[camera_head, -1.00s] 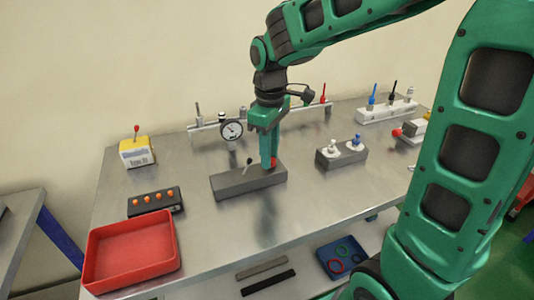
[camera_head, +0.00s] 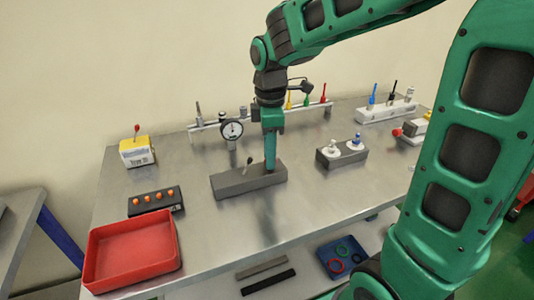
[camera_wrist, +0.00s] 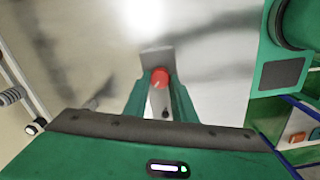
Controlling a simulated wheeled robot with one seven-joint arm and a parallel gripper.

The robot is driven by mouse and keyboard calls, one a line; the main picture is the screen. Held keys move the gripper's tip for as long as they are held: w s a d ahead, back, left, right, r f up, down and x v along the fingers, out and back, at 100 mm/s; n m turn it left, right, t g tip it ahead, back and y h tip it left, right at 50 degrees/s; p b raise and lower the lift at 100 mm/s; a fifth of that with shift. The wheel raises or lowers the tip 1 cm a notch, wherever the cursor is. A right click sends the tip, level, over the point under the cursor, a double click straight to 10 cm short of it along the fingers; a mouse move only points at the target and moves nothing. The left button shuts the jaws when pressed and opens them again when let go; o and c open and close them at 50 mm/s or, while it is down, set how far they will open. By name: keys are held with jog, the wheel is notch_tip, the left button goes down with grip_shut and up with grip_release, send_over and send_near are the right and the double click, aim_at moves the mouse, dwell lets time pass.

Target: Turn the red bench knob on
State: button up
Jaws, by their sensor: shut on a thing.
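The red knob (camera_wrist: 160,77) shows in the wrist view between the two green fingers of my gripper (camera_wrist: 158,90). It sits over a grey block, and my gripper is shut on it. In the head view the grey block (camera_head: 235,184) lies on the bench, and my gripper (camera_head: 270,166) points down at its right end. The fingers hide the red knob in the head view. A small dark lever (camera_head: 249,161) stands on the same block, left of my gripper.
A grey block with white and blue knobs (camera_head: 342,154) is to the right. A red tray (camera_head: 133,275), an orange-button box (camera_head: 154,201) and a yellow box (camera_head: 136,152) are left.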

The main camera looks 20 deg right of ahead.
jog(key=shift+w+d+r, duration=0.1)
jog(key=shift+w+d, duration=0.05)
jog(key=o, duration=1.1)
jog(key=shift+c, duration=0.2)
notch_tip(320, 180, up, 11)
jog(key=shift+f, duration=0.2)
jog(key=s+d+f+m, duration=0.6)
jog(key=s+d+m, duration=0.2)
jog(key=s+m, duration=0.2)
jog(key=s+d+f+m, duration=0.6)
jog(key=s+d+m, duration=0.3)
jog(key=s+m, duration=0.2)
jog(key=shift+s, duration=1.25)
